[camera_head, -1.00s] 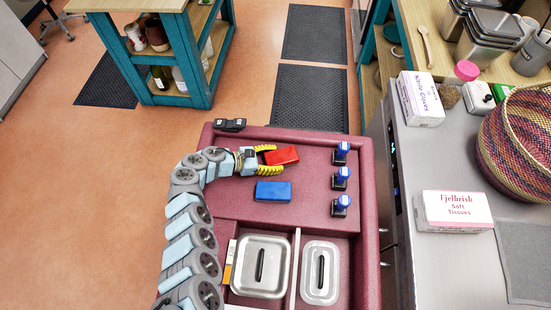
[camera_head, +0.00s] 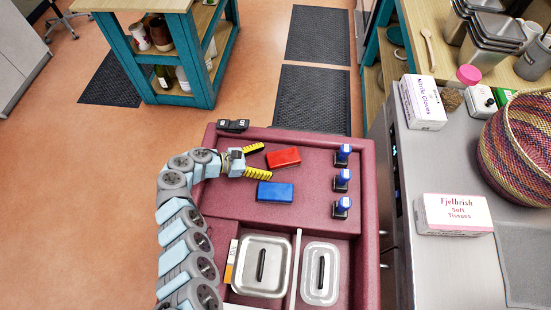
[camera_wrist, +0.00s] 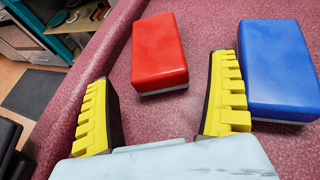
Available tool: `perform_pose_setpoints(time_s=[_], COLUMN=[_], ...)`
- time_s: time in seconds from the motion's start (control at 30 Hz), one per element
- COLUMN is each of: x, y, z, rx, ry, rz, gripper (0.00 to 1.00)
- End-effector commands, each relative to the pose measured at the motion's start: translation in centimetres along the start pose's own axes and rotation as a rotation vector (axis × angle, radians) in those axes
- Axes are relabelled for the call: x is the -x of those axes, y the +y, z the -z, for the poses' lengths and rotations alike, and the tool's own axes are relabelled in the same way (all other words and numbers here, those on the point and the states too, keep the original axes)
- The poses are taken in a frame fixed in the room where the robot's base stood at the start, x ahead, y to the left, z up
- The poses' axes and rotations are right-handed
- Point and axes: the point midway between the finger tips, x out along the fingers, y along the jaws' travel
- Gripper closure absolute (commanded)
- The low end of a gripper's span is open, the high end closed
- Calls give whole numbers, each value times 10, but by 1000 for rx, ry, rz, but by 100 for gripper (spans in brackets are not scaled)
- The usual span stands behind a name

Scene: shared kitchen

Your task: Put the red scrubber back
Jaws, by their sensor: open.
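The red scrubber (camera_head: 283,157) lies flat on the maroon tray (camera_head: 310,208), in its upper compartment. In the wrist view the red scrubber (camera_wrist: 159,54) lies ahead of the fingertips and has a pale base. The blue scrubber (camera_head: 275,192) lies just below it in the head view; in the wrist view the blue scrubber (camera_wrist: 276,68) is to the right, close beside the right finger. My gripper (camera_head: 260,160) is open and empty, left of the red scrubber, with its yellow ridged fingers (camera_wrist: 163,103) spread apart. No finger touches the red scrubber.
Several blue-handled stamps (camera_head: 342,179) stand along the tray's right side. Two lidded metal containers (camera_head: 262,266) sit in the lower compartments. A black object (camera_head: 233,125) is at the tray's top-left edge. The tray between red scrubber and stamps is clear.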

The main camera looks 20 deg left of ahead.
Motion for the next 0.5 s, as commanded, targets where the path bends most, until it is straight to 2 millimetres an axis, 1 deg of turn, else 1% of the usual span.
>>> perform_pose_setpoints(time_s=[0.03, 0.2, 0.33, 0.5], x=[12, 43, 59, 70], y=[1, 2, 1, 0], z=[0, -1, -1, -1], rx=[0, -4, -2, -1], ry=[2, 1, 1, -1], rz=[-4, -4, -2, 0], gripper=[10, 10, 10, 10])
